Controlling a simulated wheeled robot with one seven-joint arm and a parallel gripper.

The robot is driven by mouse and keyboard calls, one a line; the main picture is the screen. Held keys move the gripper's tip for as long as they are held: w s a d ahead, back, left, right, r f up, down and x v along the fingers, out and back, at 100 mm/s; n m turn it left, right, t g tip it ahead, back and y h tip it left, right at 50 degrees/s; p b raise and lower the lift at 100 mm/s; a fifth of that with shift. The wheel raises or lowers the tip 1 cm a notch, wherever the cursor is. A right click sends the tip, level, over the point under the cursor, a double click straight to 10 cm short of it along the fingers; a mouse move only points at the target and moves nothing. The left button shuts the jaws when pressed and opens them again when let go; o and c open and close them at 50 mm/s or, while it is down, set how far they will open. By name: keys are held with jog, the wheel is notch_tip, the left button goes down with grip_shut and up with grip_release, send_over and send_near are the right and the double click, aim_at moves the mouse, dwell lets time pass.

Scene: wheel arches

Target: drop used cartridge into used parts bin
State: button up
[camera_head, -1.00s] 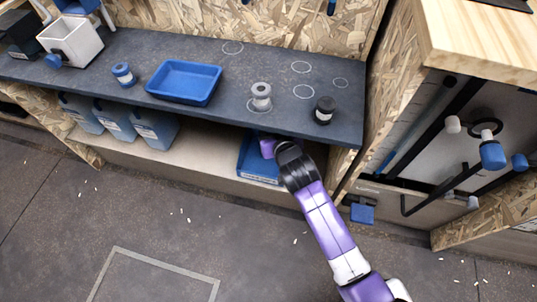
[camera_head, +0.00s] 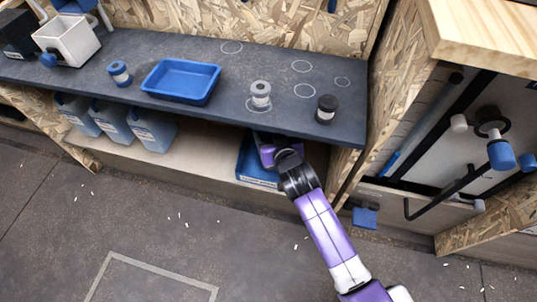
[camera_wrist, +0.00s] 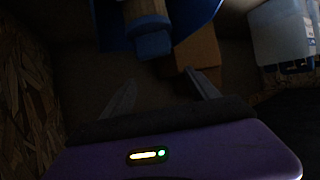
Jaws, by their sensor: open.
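The blue bin (camera_head: 249,172) stands on the low shelf under the bench. My gripper (camera_wrist: 160,80) is under the bench edge beside this bin, its two fingers apart with nothing between them. In the dark wrist view, a cartridge (camera_wrist: 146,14) with a tan body and blue end lies at the blue bin (camera_wrist: 200,14), ahead of and apart from my fingertips. I take it for the used cartridge; whether it rests on the bin's floor is unclear. In the head view, my wrist hides part of the bin, and my fingertips are hidden.
On the bench stand a grey cartridge (camera_head: 260,95), a black-topped one (camera_head: 326,109), a blue-and-white one (camera_head: 119,73) and a blue tray (camera_head: 181,81). Several blue jugs (camera_head: 152,130) stand on the low shelf. The bench edge (camera_head: 230,120) overhangs my gripper.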

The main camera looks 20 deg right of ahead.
jog(key=p+v, duration=0.3)
jog(key=v, duration=0.4)
jog(key=shift+s+r, duration=0.3)
